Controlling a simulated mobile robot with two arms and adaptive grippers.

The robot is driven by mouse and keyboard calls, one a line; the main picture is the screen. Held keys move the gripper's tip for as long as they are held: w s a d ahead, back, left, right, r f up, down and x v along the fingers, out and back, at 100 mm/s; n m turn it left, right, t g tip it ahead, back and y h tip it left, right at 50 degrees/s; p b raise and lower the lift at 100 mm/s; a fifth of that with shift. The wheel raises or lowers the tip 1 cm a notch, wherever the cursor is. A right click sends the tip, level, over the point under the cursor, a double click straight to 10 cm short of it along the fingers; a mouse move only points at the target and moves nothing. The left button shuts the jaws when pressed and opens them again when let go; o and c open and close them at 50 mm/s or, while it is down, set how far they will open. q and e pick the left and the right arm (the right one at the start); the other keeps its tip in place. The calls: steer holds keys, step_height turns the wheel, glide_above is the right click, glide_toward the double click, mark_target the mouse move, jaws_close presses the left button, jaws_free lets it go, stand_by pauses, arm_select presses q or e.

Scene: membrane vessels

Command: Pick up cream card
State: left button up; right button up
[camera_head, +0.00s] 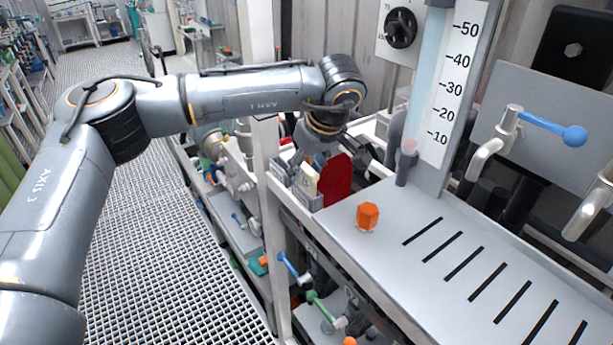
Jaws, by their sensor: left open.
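The cream card (307,180) stands upright in a small holder at the left end of the grey bench, beside a larger dark red plate (338,180). My left gripper (306,165) reaches down over the holder from above and is right at the top of the cream card. It is open. Its fingers are small and partly hidden by my wrist, so I cannot tell whether they touch the card or straddle it. My right gripper is not in view.
The grey bench top (400,275) has a row of black slots and an orange hexagonal knob (367,216). A graduated column (425,90) stands behind. A white upright post (262,130) is close to my left arm. A blue-handled tap (540,125) is at right.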

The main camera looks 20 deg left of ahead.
arm_select(q)
jaws_close()
steer(key=shift+d, duration=0.1)
